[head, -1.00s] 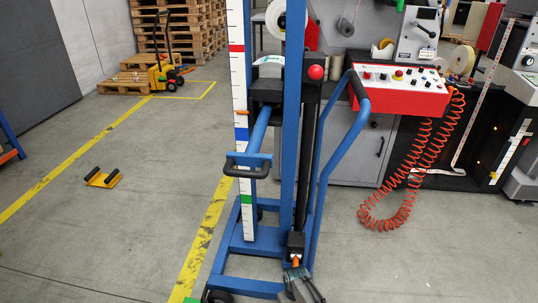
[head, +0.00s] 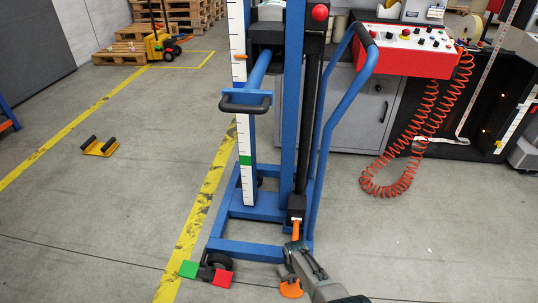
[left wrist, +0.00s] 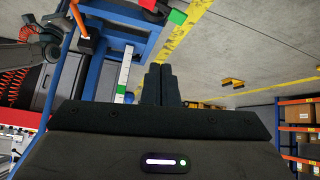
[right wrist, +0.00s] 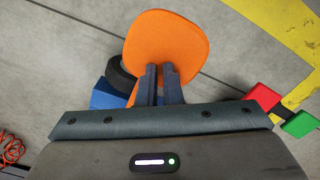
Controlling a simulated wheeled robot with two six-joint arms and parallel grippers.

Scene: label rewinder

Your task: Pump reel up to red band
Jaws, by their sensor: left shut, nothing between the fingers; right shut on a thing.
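A blue lift (head: 291,120) stands upright in the head view. Its white scale (head: 244,135) shows a green band (head: 245,160), a blue band (head: 239,80) and an orange pointer (head: 240,57) above the blue band; no red band shows. A white roll-like thing (head: 271,11) sits on the carriage, cut by the top edge. My right gripper (head: 294,262) is shut on the orange pump pedal (head: 291,290) low at the lift's base; the pedal's broad plate (right wrist: 165,45) fills the right wrist view's middle. My left gripper (left wrist: 158,84) is shut and empty, outside the head view.
Green (head: 188,269) and red (head: 222,279) flaps sit at the lift's front caster. A red control panel (head: 405,50) with a coiled orange cable (head: 425,120) is at right. A yellow floor piece (head: 100,147) lies at left. Floor between is clear.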

